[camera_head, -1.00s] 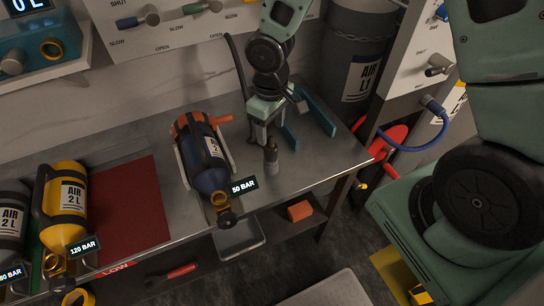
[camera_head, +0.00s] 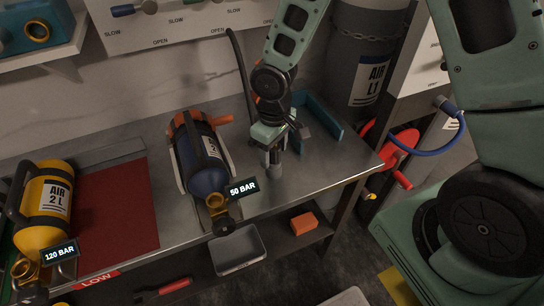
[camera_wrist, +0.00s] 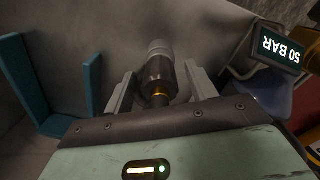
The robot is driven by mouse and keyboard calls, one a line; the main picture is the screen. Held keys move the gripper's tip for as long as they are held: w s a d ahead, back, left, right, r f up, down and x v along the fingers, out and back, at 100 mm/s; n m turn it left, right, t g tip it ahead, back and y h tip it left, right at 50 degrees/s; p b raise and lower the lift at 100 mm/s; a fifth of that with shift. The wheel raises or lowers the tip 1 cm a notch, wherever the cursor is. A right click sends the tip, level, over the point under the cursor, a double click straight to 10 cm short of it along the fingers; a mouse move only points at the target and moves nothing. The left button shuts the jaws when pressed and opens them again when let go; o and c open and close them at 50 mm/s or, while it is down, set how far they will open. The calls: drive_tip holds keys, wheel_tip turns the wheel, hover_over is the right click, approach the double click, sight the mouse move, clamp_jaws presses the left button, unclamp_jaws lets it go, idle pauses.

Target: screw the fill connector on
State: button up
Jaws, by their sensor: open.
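The fill connector (camera_wrist: 160,68), a dark cylinder with a grey end and a brass-coloured band, lies between my fingers in the wrist view. Its grey end (camera_head: 273,170) shows below my gripper in the head view. My gripper (camera_wrist: 159,78) is open, with a finger on either side of the connector and small gaps visible. The blue air cylinder (camera_head: 206,172), tagged 50 BAR, lies in an orange-and-white cradle left of my gripper. Its brass and black valve (camera_head: 218,211) faces the bench's front edge. The connector is apart from that valve.
A teal bracket (camera_head: 323,123) stands on the bench right of my gripper. A black hose (camera_head: 241,75) hangs behind it. A yellow cylinder (camera_head: 44,205), tagged 120 BAR, lies left beside a red mat (camera_head: 118,207). A grey tray (camera_head: 238,250) and orange block (camera_head: 304,223) sit below the front edge.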

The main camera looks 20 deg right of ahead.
drive_tip(key=c, duration=1.2)
drive_tip(key=shift+r+p, duration=1.8)
drive_tip(key=shift+r, duration=0.25)
drive_tip(key=shift+r+p, duration=3.15)
drive_tip(key=shift+r, duration=0.45)
drive_tip(key=s+a+b, duration=0.2)
drive_tip(key=s+a, duration=0.2)
drive_tip(key=a, duration=0.4)
drive_tip(key=s+a+b, duration=0.3)
drive_tip(key=s+a, duration=0.1)
drive_tip(key=a, duration=0.5)
